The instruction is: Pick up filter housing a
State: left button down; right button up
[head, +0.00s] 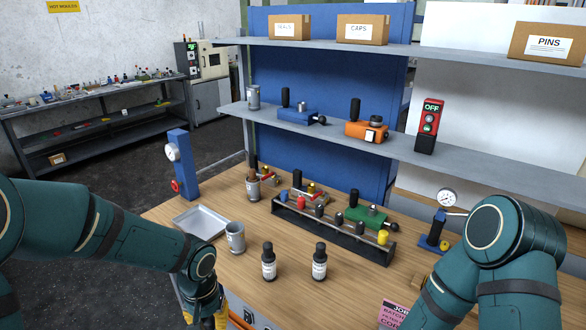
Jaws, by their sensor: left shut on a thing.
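My left gripper (207,308) points down at the table's front left edge and is cut off by the bottom of the head view. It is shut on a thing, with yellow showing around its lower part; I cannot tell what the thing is. No label marks filter housing a.
Shelves with boxes rise behind.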

aim_at(234, 230)
jog(key=i+j+z, duration=0.1)
jog(key=j+z, duration=0.3)
jog(key=i+j+z, duration=0.1)
jog(key=j+z, duration=0.6)
jog(key=j, duration=0.35)
jog(key=j+z, duration=0.1)
jog(key=j, duration=1.7)
